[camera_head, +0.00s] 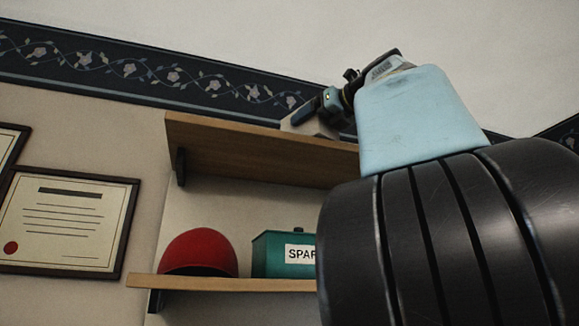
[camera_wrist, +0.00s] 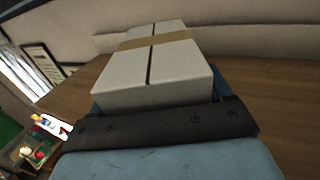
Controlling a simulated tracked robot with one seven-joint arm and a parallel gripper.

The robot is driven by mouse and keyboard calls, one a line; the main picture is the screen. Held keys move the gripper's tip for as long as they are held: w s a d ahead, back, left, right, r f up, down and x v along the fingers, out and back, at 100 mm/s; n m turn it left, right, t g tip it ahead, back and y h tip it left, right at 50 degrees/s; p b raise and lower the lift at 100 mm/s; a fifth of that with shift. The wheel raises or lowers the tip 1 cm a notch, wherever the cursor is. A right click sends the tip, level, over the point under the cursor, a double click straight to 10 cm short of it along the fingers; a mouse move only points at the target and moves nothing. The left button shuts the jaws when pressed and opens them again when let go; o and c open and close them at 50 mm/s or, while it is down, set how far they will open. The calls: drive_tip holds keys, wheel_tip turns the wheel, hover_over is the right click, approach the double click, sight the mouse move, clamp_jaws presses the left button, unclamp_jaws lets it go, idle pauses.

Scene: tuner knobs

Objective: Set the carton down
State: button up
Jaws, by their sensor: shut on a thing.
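The carton (camera_wrist: 150,86) is a white box with a dark seam and a tan tape band, seen close up in the wrist view. My gripper (camera_wrist: 158,98) is shut on it, with blue finger parts showing at both sides of its near end. In the head view my gripper (camera_head: 318,108) is at the upper shelf (camera_head: 250,148), and a pale piece of the carton (camera_head: 317,129) shows just above the shelf's front edge. The shelf's wood (camera_wrist: 265,88) lies around the carton in the wrist view. I cannot tell whether the carton's underside touches it.
The lower shelf (camera_head: 220,283) holds a red cap (camera_head: 200,253) and a green tin (camera_head: 275,255) with a partly hidden label. Framed certificates (camera_head: 70,222) hang at left. Wood to the carton's right looks clear in the wrist view. My arm hides the shelves' right part.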

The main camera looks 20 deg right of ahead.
drive_tip(key=shift+f, duration=0.15)
drive_tip(key=o, duration=1.2)
drive_tip(key=shift+s, duration=0.1)
drive_tip(key=v, duration=1.3)
drive_tip(key=shift+s+d, duration=0.15)
drive_tip(key=shift+d, duration=0.1)
